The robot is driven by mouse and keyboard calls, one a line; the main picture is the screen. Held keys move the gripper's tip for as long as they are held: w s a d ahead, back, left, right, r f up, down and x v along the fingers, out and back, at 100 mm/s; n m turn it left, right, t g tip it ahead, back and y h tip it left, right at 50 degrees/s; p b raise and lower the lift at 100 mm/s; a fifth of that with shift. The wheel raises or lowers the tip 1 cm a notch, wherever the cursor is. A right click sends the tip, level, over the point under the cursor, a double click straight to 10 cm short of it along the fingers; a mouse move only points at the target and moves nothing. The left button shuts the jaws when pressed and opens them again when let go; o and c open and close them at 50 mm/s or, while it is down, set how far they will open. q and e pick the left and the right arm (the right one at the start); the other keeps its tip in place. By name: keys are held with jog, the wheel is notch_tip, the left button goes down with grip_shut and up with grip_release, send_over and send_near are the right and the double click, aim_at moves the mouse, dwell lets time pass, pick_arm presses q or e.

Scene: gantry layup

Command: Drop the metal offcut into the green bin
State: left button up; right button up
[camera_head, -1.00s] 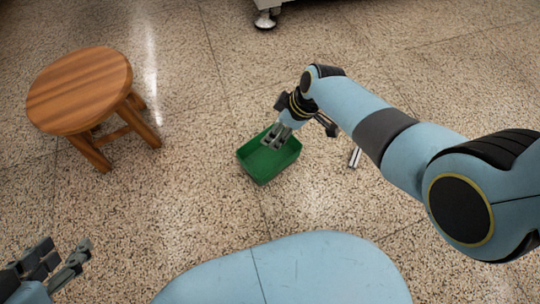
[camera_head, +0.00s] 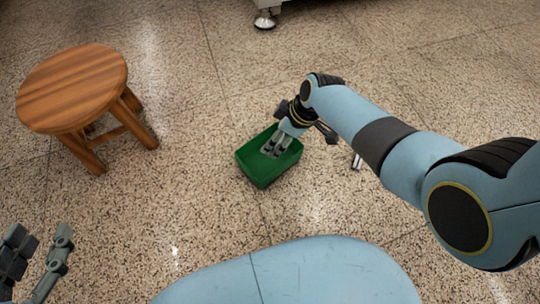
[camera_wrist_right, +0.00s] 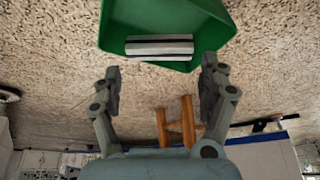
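The green bin (camera_head: 250,174) stands on the floor in the middle of the head view, and it fills the top of the right wrist view (camera_wrist_right: 215,30). My right gripper (camera_head: 273,151) points down into the bin's opening. In the wrist view its fingers (camera_wrist_right: 160,72) are open and apart. A pale metal bar with a dark stripe, the metal offcut (camera_wrist_right: 160,46), shows between and beyond them against the bin's inside, touching neither finger. Whether it rests on the bin's bottom I cannot tell. My left gripper (camera_head: 39,242) is open and empty at the lower left.
A similar pale striped piece (camera_head: 356,161) lies on the floor right of the bin, partly hidden by my right arm. A wooden stool (camera_head: 72,88) stands at the upper left. A caster foot (camera_head: 265,18) shows at the top. The floor around the bin is mostly clear.

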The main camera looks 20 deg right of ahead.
jog(key=o, duration=0.3)
jog(key=v, duration=1.2)
